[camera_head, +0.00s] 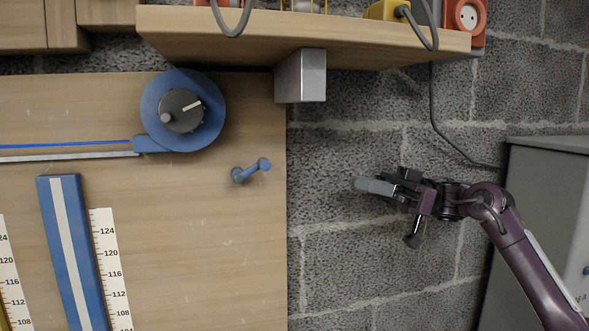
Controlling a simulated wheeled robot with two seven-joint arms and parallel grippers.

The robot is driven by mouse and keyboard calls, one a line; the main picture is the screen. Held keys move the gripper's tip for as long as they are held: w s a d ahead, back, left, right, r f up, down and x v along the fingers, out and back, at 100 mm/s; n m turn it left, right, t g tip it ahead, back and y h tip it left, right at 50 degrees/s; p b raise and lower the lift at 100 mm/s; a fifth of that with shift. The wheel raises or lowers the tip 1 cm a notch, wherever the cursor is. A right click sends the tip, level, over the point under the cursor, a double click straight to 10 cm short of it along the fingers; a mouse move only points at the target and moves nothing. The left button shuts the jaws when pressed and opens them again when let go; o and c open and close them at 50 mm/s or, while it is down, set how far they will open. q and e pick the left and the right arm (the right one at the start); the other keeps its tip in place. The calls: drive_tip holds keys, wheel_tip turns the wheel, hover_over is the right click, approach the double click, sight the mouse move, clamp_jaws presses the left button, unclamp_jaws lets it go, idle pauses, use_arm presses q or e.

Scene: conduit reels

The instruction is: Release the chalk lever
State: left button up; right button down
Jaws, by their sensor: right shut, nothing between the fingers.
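A round blue reel (213,111) with a dark grey knob (180,110) is mounted on the upright wooden board (200,240). A blue line (65,144) runs left from the reel. A small blue lever-like piece (258,165) with a round head sticks out of the board, below and right of the reel. I cannot tell for sure which part is the chalk lever. My right gripper (362,186) is shut and empty, in front of the block wall. It is to the right of the small blue piece and apart from it. My left gripper is not in view.
A wooden shelf (370,45) overhangs at the top, with a metal bracket (312,76) beneath. A cable (433,105) hangs at the right. A grey cabinet (548,190) stands behind my right arm. A blue strip (72,245) and ruler (108,260) are lower left.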

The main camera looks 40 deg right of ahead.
drive_tip(key=p, duration=0.6)
approach(263, 159)
drive_tip(key=w+a, duration=0.1)
drive_tip(key=a, duration=0.3)
drive_tip(key=shift+w+a+r+p, duration=0.4)
drive_tip(key=shift+a, duration=0.25)
drive_tip(key=shift+r, duration=0.1)
drive_tip(key=r+h+p, duration=0.1)
drive_tip(key=p, duration=0.3)
drive_tip(key=a+r+g+h+p, duration=0.1)
drive_tip(key=r+h+p, duration=0.1)
drive_tip(key=p, duration=0.1)
drive_tip(key=shift+w+a+r+p, duration=0.1)
drive_tip(key=shift+r+p, duration=0.2)
drive_tip(key=shift+p, duration=0.05)
drive_tip(key=shift+w+a+r+p, duration=0.4)
drive_tip(key=shift+a+r+p, duration=0.4)
drive_tip(key=shift+p, duration=0.35)
drive_tip(key=shift+w+a+r+p, duration=0.2)
drive_tip(key=shift+a+p, duration=0.15)
drive_tip(key=shift+a, duration=0.3)
drive_tip(key=shift+d, duration=0.1)
